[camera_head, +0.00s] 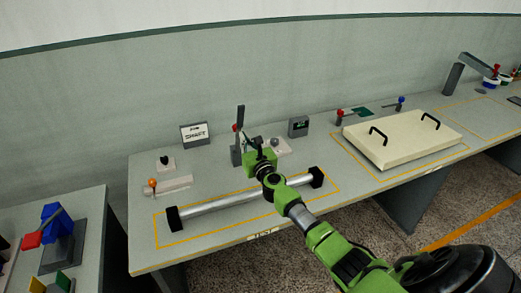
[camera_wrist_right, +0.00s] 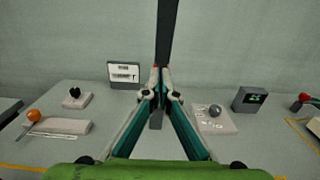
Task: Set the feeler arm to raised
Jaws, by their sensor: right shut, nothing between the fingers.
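A dark upright bar (camera_head: 240,117), which looks like the feeler arm, stands at the top of a grey post (camera_head: 236,156) behind the shaft. It points nearly straight up, with a small red part beside its lower end. In the right wrist view the bar (camera_wrist_right: 167,35) rises just beyond the fingertips. My right gripper (camera_head: 255,141) is shut and empty, close to the post; its fingertips (camera_wrist_right: 161,78) hide the bar's lower part in the wrist view. I cannot tell whether they touch it. My left gripper is not in view.
A metal shaft (camera_head: 225,203) with black end blocks lies in front, below my right arm. An orange-knobbed lever (camera_head: 152,183) and black-knobbed block (camera_head: 164,162) are left; a grey-knobbed block (camera_head: 276,146) and small display (camera_head: 298,126) right. A cream lid (camera_head: 405,136) lies further right.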

